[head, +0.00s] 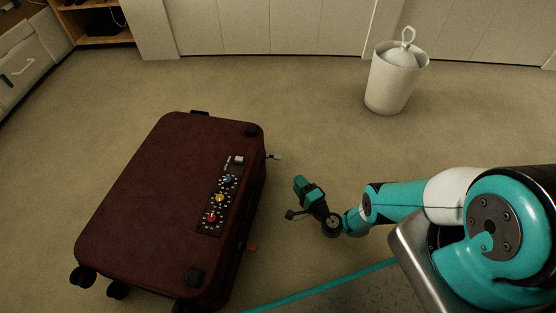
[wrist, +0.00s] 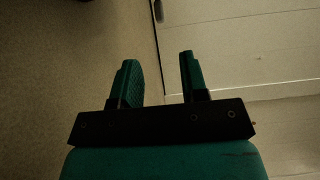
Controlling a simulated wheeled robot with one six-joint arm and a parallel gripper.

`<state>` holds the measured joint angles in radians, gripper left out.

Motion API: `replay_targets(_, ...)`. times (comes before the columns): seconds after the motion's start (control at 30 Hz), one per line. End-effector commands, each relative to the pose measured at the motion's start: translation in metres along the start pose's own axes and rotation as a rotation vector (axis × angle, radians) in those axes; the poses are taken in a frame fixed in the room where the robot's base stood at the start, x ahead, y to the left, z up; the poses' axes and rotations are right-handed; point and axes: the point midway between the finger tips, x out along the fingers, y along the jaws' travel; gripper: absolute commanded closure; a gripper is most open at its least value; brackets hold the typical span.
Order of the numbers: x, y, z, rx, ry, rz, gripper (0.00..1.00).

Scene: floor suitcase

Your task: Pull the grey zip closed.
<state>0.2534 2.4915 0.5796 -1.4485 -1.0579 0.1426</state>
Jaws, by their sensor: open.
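A dark maroon suitcase (head: 165,205) lies flat on the floor at the left of the head view. A small grey pull tab (head: 274,156), seemingly the grey zip, sticks out from its right side near the far end. An orange tab (head: 251,247) shows lower on the same side. The zip track is mostly hidden in shadow. My gripper (head: 299,183) is to the right of the suitcase, apart from it and nearer to me than the grey tab. In the wrist view my gripper (wrist: 158,65) is open, with nothing between the fingers; no suitcase shows there.
A panel with several coloured dials (head: 220,197) is on the suitcase lid. A whitish bin (head: 392,86) with a ring-topped lid stands at the back right. Pale cabinets (head: 270,28) line the back. The carpet (head: 320,120) between suitcase and bin is clear.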

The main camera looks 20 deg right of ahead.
Motion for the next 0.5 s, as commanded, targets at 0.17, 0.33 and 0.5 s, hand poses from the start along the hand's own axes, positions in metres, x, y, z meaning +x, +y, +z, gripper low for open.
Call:
replay_targets(0.17, 0.038, 0.008, 0.0, -0.002, -0.004, -0.002, 0.6)
replay_targets(0.33, 0.067, 0.009, 0.001, -0.003, -0.004, -0.001, 0.6)
replay_targets(0.5, 0.091, 0.009, 0.001, -0.002, -0.003, 0.0, 0.6)
